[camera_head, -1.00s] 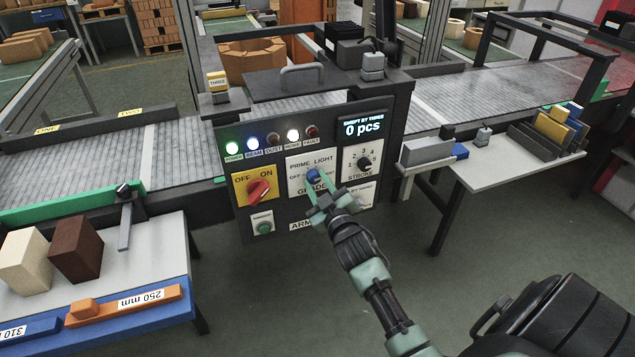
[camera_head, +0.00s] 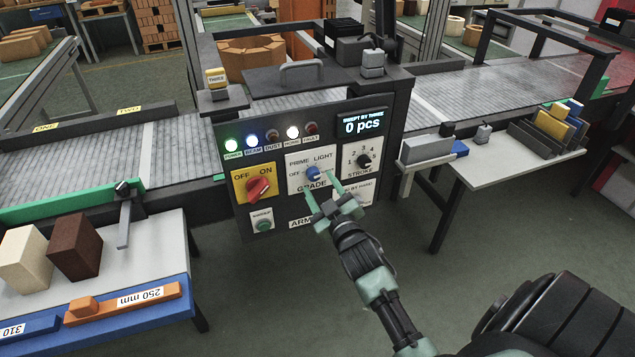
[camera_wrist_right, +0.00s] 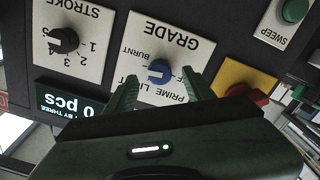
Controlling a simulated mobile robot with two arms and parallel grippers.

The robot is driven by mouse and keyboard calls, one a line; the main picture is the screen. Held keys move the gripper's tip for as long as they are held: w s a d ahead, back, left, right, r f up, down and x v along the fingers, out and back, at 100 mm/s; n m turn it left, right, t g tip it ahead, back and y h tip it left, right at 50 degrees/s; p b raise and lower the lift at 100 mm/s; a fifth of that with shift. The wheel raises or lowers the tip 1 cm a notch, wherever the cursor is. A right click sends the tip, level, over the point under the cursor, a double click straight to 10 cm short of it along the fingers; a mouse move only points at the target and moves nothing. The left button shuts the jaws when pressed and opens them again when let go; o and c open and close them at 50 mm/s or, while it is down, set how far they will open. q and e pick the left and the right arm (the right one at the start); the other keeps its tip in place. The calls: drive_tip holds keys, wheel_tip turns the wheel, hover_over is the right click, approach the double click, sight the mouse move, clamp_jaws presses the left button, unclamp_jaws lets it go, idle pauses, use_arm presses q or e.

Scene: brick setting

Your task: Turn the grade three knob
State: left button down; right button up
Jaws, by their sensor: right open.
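The blue grade knob (camera_head: 313,173) sits on a white plate marked PRIME, LIGHT and GRADE on the dark control panel. It also shows in the right wrist view (camera_wrist_right: 160,71), where the plate appears upside down and BURNT is legible too. I cannot tell surely which label the knob points at. My right gripper (camera_head: 322,191) is open and empty, its green fingers apart in front of the plate, just below and right of the knob in the head view. In the right wrist view the knob lies between and beyond the fingertips, apart from them. My left gripper is not in view.
Beside the grade plate are the red OFF/ON switch (camera_head: 258,188), the black stroke knob (camera_head: 364,161) and the green button (camera_head: 263,225). The display (camera_head: 362,125) reads 0 pcs. A white side table (camera_head: 490,172) stands right; a blue-edged bench (camera_head: 150,240) stands left.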

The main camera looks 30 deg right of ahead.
drive_tip(key=v, duration=0.5)
idle(0.4)
drive_tip(key=s+a+f+g+y, duration=0.1)
drive_tip(key=s+a+f+g, duration=0.25)
drive_tip(key=f, duration=0.85)
drive_tip(key=s+a+f+g+y, duration=0.15)
drive_tip(key=s+f, duration=0.35)
drive_tip(key=f, duration=0.7)
drive_tip(key=s+a+f+g+y, duration=0.1)
drive_tip(key=s+a+f+g, duration=0.25)
drive_tip(key=f, duration=0.95)
drive_tip(key=s+a+f+g, duration=0.1)
drive_tip(key=s+f+g, duration=0.1)
drive_tip(key=s+f, duration=0.4)
drive_tip(key=s+a+f+g, duration=0.1)
drive_tip(key=s+f+g, duration=0.2)
drive_tip(key=s, duration=1.2)
drive_tip(key=s+a+f+g, duration=0.1)
drive_tip(key=s+f+g, duration=0.2)
drive_tip(key=s+f, duration=0.5)
drive_tip(key=s+y, duration=0.1)
drive_tip(key=s, duration=0.2)
drive_tip(key=shift+s+a+f+m, duration=0.35)
drive_tip(key=shift+a+m, duration=0.05)
